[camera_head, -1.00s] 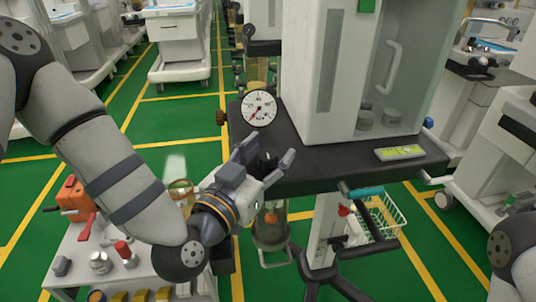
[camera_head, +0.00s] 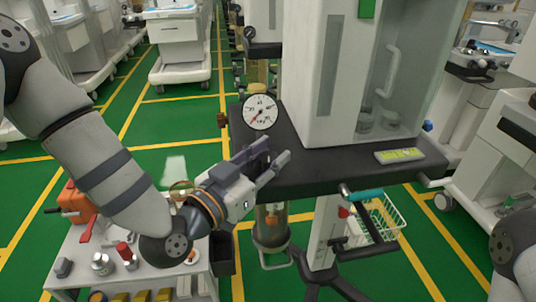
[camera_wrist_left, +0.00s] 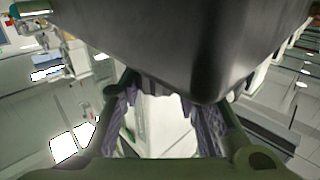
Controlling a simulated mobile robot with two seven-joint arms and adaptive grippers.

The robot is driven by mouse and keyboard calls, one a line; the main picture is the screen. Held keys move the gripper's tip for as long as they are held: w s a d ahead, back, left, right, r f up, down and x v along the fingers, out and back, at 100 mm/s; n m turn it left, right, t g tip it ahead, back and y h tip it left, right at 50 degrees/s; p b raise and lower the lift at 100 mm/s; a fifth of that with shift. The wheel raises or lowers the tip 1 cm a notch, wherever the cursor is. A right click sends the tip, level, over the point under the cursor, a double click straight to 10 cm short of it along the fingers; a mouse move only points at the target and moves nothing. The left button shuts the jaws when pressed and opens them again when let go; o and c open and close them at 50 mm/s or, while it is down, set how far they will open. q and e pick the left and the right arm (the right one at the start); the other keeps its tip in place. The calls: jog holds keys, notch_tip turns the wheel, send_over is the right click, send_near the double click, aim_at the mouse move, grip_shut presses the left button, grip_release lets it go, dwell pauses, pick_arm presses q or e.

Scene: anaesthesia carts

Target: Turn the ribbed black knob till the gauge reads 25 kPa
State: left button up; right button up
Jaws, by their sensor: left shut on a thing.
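The round white gauge (camera_head: 260,112) stands upright at the left end of the dark shelf. Its red needle points to the lower left; the figures are too small to read. The ribbed black knob (camera_head: 262,157) is at the shelf's front edge, below the gauge, and mostly hidden by my fingers. My left gripper (camera_head: 273,153) is shut on the knob, one finger on each side. In the left wrist view, my two fingers (camera_wrist_left: 164,112) stand below a dark rounded body, with a ribbed dark edge between them. My right gripper is out of view.
The dark shelf (camera_head: 320,170) carries a tall white cabinet (camera_head: 305,70). A clear jar (camera_head: 272,230) hangs beneath it. A white basket (camera_head: 385,222) is at the right. A small cart (camera_head: 130,265) with tools and jars stands at lower left.

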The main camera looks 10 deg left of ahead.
pick_arm(q)
jog(key=m+g+h, duration=0.2)
jog(key=h, duration=0.1)
jog(key=shift+a+m+h, duration=0.1)
jog(key=shift+m+h, duration=0.2)
jog(key=m+g+h, duration=0.2)
jog(key=g+h, duration=0.1)
jog(key=shift+f+m, duration=0.15)
jog(key=shift+m, duration=0.25)
jog(key=m+g+h, duration=0.1)
jog(key=g, duration=0.1)
jog(key=m+g+h+b, duration=0.1)
jog(key=m+g, duration=0.1)
jog(key=shift+f+g+h, duration=0.1)
jog(key=shift+g+h, duration=0.2)
jog(key=shift+m+g+h+b, duration=0.6)
jog(key=shift+m+g, duration=0.9)
jog(key=shift+g, duration=0.6)
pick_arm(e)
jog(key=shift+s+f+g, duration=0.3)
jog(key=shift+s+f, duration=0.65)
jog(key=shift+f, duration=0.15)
pick_arm(q)
jog(key=shift+g, duration=0.4)
jog(key=shift+r, duration=0.2)
jog(key=o, duration=1.2)
